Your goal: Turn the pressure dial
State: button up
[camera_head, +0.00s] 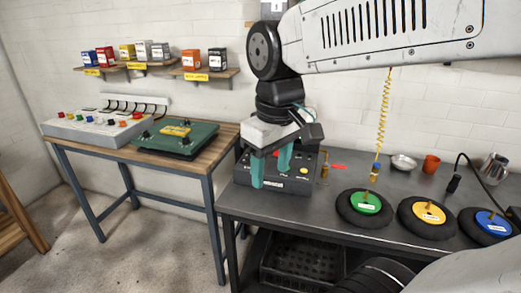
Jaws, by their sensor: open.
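A dark box (272,188) with a sloped panel sits at the left end of the grey workbench. Its panel carries a yellow round part (304,170), small dark parts and a white label on the front. I cannot pick out the pressure dial for sure; part of the panel is hidden behind my gripper. My gripper (269,172) points down over the left part of this box. Its two teal fingers are apart, with nothing seen held between them. I cannot tell whether the fingers touch the box.
Three black wheels with green (365,203), yellow (428,213) and blue (492,223) hubs lie on the workbench (330,212). A yellow coiled hose (384,110) hangs above. A silver bowl (403,162) and orange cup (431,164) stand behind. A wooden table (228,135) stands left.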

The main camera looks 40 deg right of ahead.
jog(key=w+d+r+n, duration=0.1)
jog(key=w+d+n, duration=0.3)
jog(key=w, duration=1)
jog(key=w+d+f+n, duration=0.2)
jog(key=w+d+f, duration=0.3)
jog(key=w, duration=0.3)
jog(key=w+d+f+n, duration=0.2)
jog(key=w+d+f, duration=0.3)
jog(key=w, duration=0.3)
jog(key=w+d+f+n+g, duration=0.1)
jog(key=w+d+f+n, duration=0.1)
jog(key=w+d+f, duration=0.3)
jog(key=shift+w+d+f, duration=0.15)
jog(key=shift+w+d, duration=0.35)
jog(key=shift+w, duration=0.3)
jog(key=shift+w+d+f, duration=0.1)
jog(key=shift+w+d, duration=0.35)
jog(key=shift+w, duration=0.35)
jog(key=shift+w+d+f, duration=0.1)
jog(key=shift+f, duration=0.25)
notch_tip(320, 180, down, 7)
jog(key=shift+f, duration=0.15)
jog(key=c, duration=1)
